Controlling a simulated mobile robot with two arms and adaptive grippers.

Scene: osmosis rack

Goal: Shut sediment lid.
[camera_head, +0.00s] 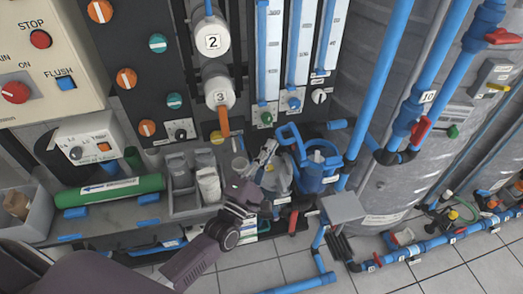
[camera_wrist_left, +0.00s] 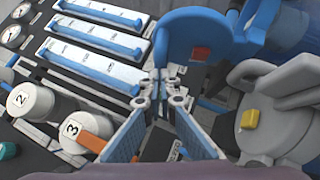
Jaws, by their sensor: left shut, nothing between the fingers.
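A blue round lid (camera_head: 290,137) stands raised on a blue housing (camera_head: 315,178) near the middle of the head view; I take it for the sediment lid. In the left wrist view the blue lid (camera_wrist_left: 195,42) is large, with a red square on its face. My left gripper (camera_head: 268,150) is shut and empty, just left of the lid in the head view. In the left wrist view its fingertips (camera_wrist_left: 162,84) are close below the lid's lower left edge; I cannot tell whether they touch it. My right gripper is not in view.
A grey housing with a yellow button (camera_wrist_left: 249,119) is at the right of the wrist view. An orange-handled valve (camera_head: 223,122) and flow meters (camera_head: 268,50) stand behind. Grey bins (camera_head: 181,207) and a green cylinder (camera_head: 110,190) lie left. Blue pipes (camera_head: 380,75) rise right.

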